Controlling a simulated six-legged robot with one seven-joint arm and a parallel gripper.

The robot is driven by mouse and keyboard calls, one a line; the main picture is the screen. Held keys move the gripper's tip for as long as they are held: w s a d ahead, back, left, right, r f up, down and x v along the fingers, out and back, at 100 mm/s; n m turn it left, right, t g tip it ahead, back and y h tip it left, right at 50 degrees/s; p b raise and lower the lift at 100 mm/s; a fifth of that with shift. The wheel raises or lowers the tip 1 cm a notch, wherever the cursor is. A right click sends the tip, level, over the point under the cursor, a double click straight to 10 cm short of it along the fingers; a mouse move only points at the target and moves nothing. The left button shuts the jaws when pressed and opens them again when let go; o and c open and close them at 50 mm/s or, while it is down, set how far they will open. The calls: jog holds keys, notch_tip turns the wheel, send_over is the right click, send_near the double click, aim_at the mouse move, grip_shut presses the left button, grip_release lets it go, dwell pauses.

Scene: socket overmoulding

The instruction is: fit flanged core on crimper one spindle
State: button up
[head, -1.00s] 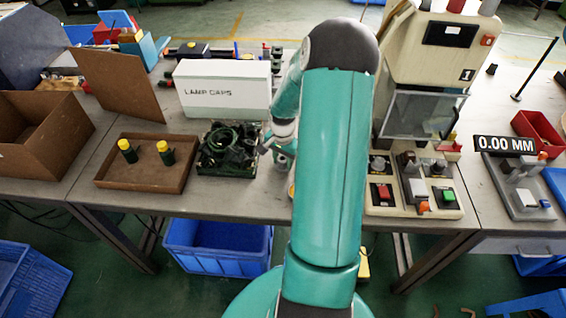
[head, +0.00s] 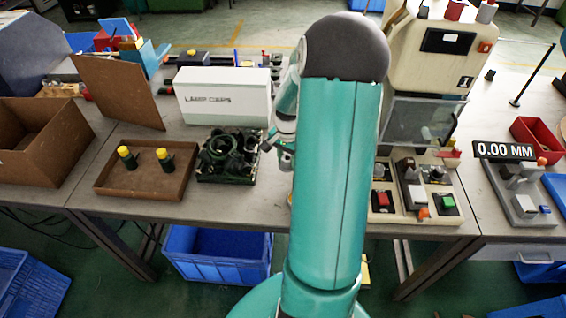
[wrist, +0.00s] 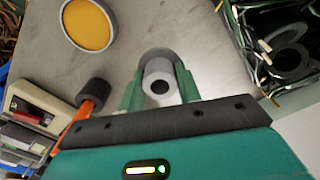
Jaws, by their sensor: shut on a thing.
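In the wrist view my gripper (wrist: 158,76) is shut on a pale grey flanged core (wrist: 159,86). The core has a dark centre hole and a wider, darker grey flange behind it. It is held clear of the tray of black parts. In the head view my arm hides most of the gripper and the core. Crimper one (head: 432,55), a beige machine marked 1, stands right of my arm. Its clear guard (head: 415,122) hangs above the base. I cannot pick out its spindle for certain.
A tray of black ring-shaped parts (head: 228,178) sits left of my arm, also in the wrist view (wrist: 246,10). A brown tray (head: 145,191) with two yellow-topped parts and a white LAMP CAPS box (head: 222,97) stand further left. An orange disc (wrist: 88,24) lies on the table.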

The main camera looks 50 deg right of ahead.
jog(key=s+r, duration=0.7)
jog(key=s, duration=0.4)
jog(key=shift+s+a+r, duration=0.15)
jog(key=shift+s+a, duration=0.2)
jog(key=shift+a, duration=0.05)
